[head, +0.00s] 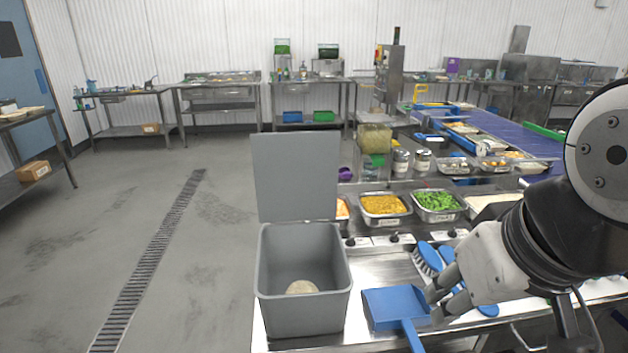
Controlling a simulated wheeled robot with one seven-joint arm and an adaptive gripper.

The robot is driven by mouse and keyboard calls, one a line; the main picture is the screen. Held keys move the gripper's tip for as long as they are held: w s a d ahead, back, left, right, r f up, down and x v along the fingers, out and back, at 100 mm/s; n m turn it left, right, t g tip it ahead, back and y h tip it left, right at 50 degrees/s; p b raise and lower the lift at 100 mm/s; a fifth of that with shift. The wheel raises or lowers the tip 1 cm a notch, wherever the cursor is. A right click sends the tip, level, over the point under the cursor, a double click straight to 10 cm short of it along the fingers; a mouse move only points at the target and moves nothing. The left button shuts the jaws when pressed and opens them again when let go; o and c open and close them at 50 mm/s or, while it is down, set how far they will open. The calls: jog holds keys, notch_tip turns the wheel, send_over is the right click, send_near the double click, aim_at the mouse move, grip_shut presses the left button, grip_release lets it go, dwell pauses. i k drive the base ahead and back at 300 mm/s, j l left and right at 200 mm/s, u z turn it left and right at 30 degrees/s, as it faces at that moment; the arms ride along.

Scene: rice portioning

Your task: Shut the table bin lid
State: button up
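The grey table bin (303,318) stands at the front left end of the steel counter. Its flat grey lid (296,177) stands upright, hinged at the back rim, so the bin is open. A pale round item (301,287) lies inside on the bottom. My gripper (432,305) is to the right of the bin, over the blue dustpan, pointing left. Its two fingers look apart with nothing seen between them. It is clear of the bin and the lid.
A blue dustpan (396,305) lies right of the bin, with blue brushes (428,258) behind it, partly under my arm. Metal trays of yellow food (384,204) and green food (436,201) stand behind. Open floor lies left of the bin.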

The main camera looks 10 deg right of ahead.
aim_at(296, 174)
jog(key=j+u, duration=0.1)
jog(key=u, duration=1.2)
jog(key=i+u, duration=0.2)
jog(key=i, duration=2)
jog(key=i+z, duration=0.3)
jog(key=i, duration=0.15)
jog(key=i+j+z, duration=0.15)
jog(key=i+z, duration=0.15)
jog(key=i+j+z, duration=0.3)
jog(key=i, duration=0.2)
jog(key=z, duration=3.1)
